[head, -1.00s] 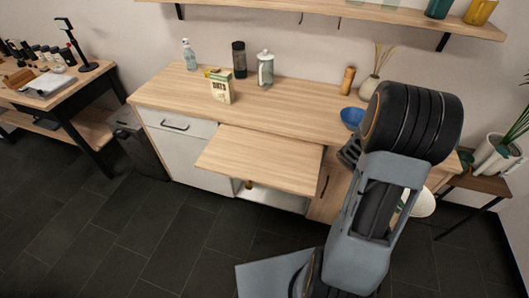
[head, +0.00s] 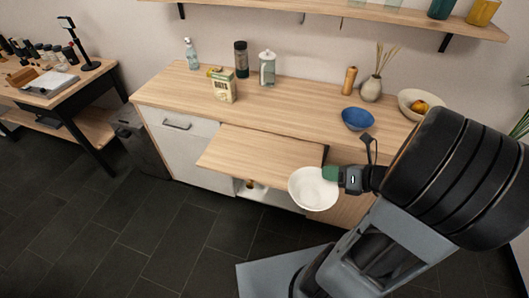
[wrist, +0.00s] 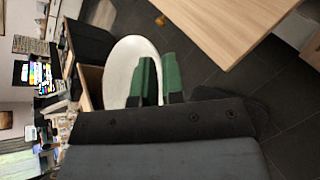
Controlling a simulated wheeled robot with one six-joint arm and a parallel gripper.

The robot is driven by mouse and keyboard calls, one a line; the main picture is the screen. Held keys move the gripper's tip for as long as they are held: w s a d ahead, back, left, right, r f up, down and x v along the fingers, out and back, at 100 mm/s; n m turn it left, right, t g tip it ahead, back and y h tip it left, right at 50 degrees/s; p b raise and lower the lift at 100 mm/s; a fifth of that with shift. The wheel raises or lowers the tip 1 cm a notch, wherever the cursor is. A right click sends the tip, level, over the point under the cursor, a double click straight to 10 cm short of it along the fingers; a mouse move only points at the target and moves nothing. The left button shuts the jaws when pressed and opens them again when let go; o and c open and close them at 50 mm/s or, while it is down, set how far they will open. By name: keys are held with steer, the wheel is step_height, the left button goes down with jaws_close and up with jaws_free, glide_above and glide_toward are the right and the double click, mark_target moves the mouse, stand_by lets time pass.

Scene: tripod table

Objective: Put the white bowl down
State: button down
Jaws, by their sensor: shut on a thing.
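The white bowl (head: 312,190) is held in the air in front of the counter, by the right end of the pulled-out wooden board. In the wrist view the white bowl (wrist: 124,66) shows beyond the fingertips. My gripper (head: 331,174) is shut on the bowl's right rim with its green-tipped fingers. In the wrist view my gripper (wrist: 158,78) has both green fingers close together at the bowl's edge. The bowl looks empty in the head view.
The pull-out board (head: 255,155) is bare. The counter (head: 300,105) holds a blue bowl (head: 357,119), a fruit bowl (head: 408,99), a vase (head: 371,90), a carton (head: 224,87) and bottles. Its middle is clear. A shelf (head: 350,12) hangs above.

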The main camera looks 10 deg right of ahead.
steer(key=w+d+f, duration=0.1)
steer(key=w+f, duration=0.1)
steer(key=w, duration=0.3)
steer(key=w+f+m+t+h+b, duration=0.1)
steer(key=w+f, duration=0.2)
steer(key=w, duration=0.2)
steer(key=w+d+f+m, duration=0.1)
steer(key=w+f, duration=0.1)
steer(key=w, duration=0.3)
steer(key=shift+w+d+f+h+b, duration=0.15)
steer(key=shift+d+f+h+b, duration=0.15)
steer(key=shift+d+f+h, duration=0.1)
steer(key=shift+w+f, duration=0.15)
steer(key=shift+f, duration=1.55)
steer(key=c, duration=1.2)
jaws_free()
